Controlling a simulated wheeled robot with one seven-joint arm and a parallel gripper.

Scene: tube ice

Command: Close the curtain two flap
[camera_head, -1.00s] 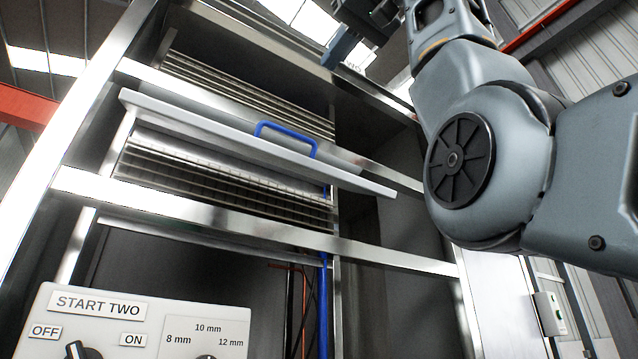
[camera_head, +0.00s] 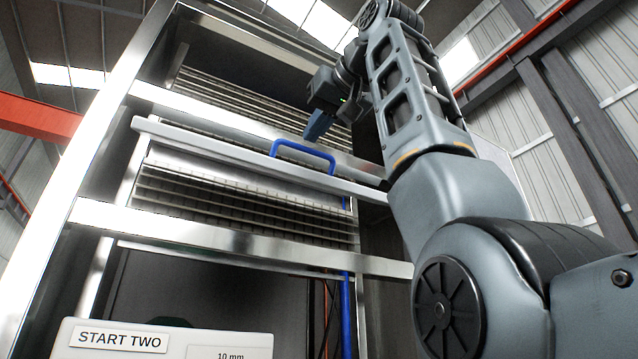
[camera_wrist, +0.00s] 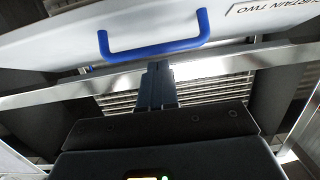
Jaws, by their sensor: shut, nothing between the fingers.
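The curtain two flap (camera_head: 230,155) is a pale panel standing out from the metal frame, with slats showing above and below it. Its blue handle (camera_head: 303,148) is on its outer face. In the wrist view the flap (camera_wrist: 165,22) fills the top, with a partly cut "CURTAIN TWO" label and the blue handle (camera_wrist: 155,52). In the wrist view my gripper (camera_wrist: 157,68) points toward the handle's middle. I cannot tell whether they touch.
Metal crossbars (camera_head: 220,235) run across the frame below the flap. A "START TWO" control panel (camera_head: 185,340) is at the bottom left. A blue vertical pipe (camera_head: 346,310) runs down inside the frame. Slatted openings (camera_head: 240,205) lie behind the flap.

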